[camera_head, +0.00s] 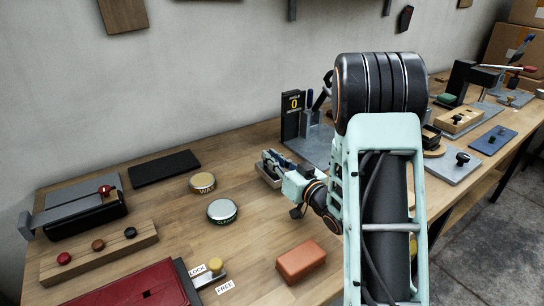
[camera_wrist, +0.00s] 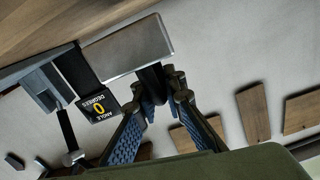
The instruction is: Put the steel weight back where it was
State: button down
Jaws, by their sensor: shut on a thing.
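In the wrist view, a smooth grey metal block, which looks like the steel weight (camera_wrist: 138,48), sits at my fingertips with a dark stem between them. My gripper (camera_wrist: 161,86) is shut on that stem. In the head view, my gripper (camera_head: 277,164) is low over the middle of the bench, left of the angle display. A grey edge of the weight (camera_head: 266,176) shows there, partly hidden by the fingers. I cannot tell whether the weight touches the bench.
The angle display (camera_head: 292,102) reads 0 and stands close behind my gripper. My arm hides part of the bench.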

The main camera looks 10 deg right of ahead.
jog(key=shift+s+f+b, duration=0.15)
jog(key=shift+f+b, duration=0.3)
jog(key=shift+b, duration=0.35)
jog(key=c, duration=2.4)
grip_release()
jog(key=shift+s+f, duration=0.1)
jog(key=shift+f, duration=0.25)
jog(key=o, duration=0.4)
jog(key=shift+f, duration=0.1)
jog(key=shift+r+p, duration=0.65)
jog(key=shift+p, duration=0.2)
jog(key=v, duration=1.1)
jog(key=shift+s+d+r+b, duration=0.2)
jog(key=shift+s+d+b, duration=0.05)
jog(key=shift+s+b, duration=0.05)
jog(key=shift+w, duration=0.1)
